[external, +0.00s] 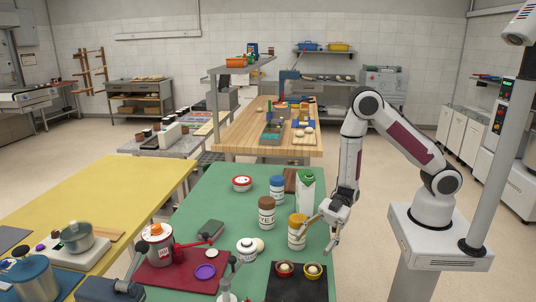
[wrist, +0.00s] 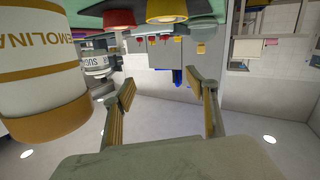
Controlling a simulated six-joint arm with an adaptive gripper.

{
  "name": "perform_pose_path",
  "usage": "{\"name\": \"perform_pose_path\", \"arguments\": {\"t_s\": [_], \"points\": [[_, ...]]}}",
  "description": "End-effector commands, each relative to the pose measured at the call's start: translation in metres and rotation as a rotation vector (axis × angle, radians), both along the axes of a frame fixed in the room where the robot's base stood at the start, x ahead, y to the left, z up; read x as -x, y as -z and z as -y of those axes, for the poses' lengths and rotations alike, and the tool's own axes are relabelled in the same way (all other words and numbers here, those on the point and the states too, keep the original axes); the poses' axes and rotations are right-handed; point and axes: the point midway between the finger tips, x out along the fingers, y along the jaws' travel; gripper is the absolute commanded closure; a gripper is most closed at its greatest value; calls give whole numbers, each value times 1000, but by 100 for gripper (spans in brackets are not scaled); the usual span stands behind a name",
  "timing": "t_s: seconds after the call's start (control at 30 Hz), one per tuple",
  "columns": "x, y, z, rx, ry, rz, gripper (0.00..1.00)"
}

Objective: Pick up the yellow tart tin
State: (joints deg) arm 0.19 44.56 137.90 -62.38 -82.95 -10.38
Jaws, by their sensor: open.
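The yellow tart tin (external: 313,271) sits on a dark slab at the front right of the green table, with something pale in it. In the wrist view, which is upside down, the yellow tin (wrist: 166,11) shows at the top edge, partly cut off. My gripper (external: 319,233) is above the table, beside the semolina jar and apart from the tin. In the wrist view my gripper's fingers (wrist: 160,80) are spread wide with nothing between them.
A red tin (external: 284,268) sits left of the yellow one on the dark slab (external: 297,289). The semolina jar (external: 297,234) stands close to my gripper; it looms large in the wrist view (wrist: 38,60). A green-capped carton (external: 305,190) and several jars stand farther back.

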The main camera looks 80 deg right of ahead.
Motion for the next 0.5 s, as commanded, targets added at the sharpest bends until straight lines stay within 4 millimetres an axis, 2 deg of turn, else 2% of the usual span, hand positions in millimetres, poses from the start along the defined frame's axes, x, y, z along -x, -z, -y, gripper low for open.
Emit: {"name": "perform_pose_path", "arguments": {"t_s": [0.17, 0.5], "points": [[18, 18, 6, -64, 3, -37, 43], [45, 61, 39, -74, 108, -113, 43]]}}
